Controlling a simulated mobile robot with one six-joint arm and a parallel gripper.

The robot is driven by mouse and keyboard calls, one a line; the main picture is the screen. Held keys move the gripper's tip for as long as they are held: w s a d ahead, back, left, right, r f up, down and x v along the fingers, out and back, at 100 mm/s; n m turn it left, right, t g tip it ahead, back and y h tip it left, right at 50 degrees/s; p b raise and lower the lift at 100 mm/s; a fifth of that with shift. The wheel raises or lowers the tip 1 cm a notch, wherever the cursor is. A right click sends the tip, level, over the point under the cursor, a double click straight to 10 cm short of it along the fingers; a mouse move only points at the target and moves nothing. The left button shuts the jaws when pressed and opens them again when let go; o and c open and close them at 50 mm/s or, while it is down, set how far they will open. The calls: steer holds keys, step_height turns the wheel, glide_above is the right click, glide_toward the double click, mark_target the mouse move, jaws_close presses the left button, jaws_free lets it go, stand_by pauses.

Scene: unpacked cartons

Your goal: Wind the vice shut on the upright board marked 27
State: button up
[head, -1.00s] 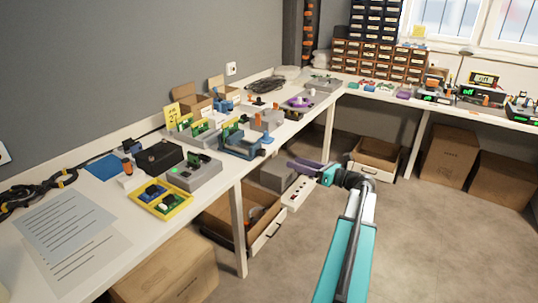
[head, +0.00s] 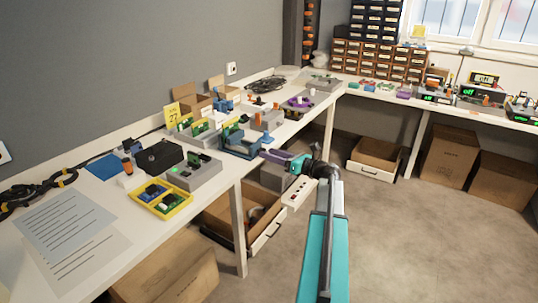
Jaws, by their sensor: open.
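A blue vice (head: 241,148) sits near the front edge of the long bench. A small upright board (head: 229,131), green with some yellow, stands at its left part; I cannot read a mark on it or tell whether the jaws touch it. A yellow card reading 27 (head: 178,116) stands farther back to the left. My gripper (head: 270,156), with purple fingers, is open and empty. It is just right of the blue vice in the picture, by the bench's front edge; I cannot tell whether it touches the vice.
A grey fixture with green boards (head: 201,127) and a yellow tray (head: 160,207) stand left of the vice. Another blue vice (head: 223,106) is farther back.

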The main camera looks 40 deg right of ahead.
steer(key=shift+w+a, duration=0.15)
steer(key=shift+w, duration=0.45)
steer(key=c, duration=1)
steer(key=shift+c, duration=0.2)
steer(key=shift+m, duration=0.3)
